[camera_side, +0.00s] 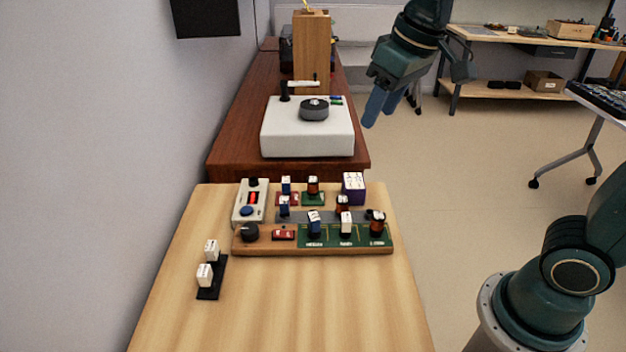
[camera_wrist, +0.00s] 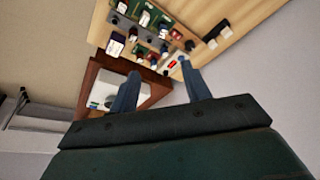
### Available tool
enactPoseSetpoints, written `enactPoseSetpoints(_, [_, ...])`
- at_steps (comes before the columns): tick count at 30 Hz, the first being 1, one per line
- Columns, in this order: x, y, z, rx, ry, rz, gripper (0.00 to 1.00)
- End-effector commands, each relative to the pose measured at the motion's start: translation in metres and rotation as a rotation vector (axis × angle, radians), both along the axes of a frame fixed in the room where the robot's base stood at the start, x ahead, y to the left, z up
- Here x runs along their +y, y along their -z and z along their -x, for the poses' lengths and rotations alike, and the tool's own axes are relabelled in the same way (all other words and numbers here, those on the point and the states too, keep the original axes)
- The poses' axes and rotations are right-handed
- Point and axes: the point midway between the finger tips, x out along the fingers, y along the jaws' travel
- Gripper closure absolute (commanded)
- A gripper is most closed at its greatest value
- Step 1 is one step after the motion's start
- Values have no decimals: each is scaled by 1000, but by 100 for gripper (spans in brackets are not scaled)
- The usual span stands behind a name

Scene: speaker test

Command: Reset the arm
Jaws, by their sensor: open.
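My gripper (camera_side: 382,106) hangs in the air at the upper right of the side view, to the right of the white box device. Its blue fingers point down and are apart, with nothing between them. In the wrist view my gripper (camera_wrist: 160,88) shows two blue fingers spread wide. My arm's base stands at the lower right of the side view. The middle of my arm is out of the picture.
A light wooden table (camera_side: 310,305) carries a test board (camera_side: 262,248) with several small parts, a meter (camera_side: 250,203), a purple cube (camera_side: 353,187) and a black strip (camera_side: 207,293) with two white-topped blocks. Behind, a brown bench (camera_side: 235,150) bears the white device (camera_side: 290,137). A wall bounds the left.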

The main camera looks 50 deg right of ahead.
Motion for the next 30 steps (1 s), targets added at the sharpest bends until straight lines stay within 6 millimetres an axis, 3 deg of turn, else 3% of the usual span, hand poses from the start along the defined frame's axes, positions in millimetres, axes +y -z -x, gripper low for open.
enactPoseSetpoints(9, [-17, 5, 72, -80, 29, 0, 52])
enactPoseSetpoints(18, [-27, 26, 126, -146, 53, 2, 52])
enactPoseSetpoints(24, [-29, 36, 143, -167, 61, 5, 52])
enactPoseSetpoints(30, [-30, 38, 145, -169, 62, 5, 52])
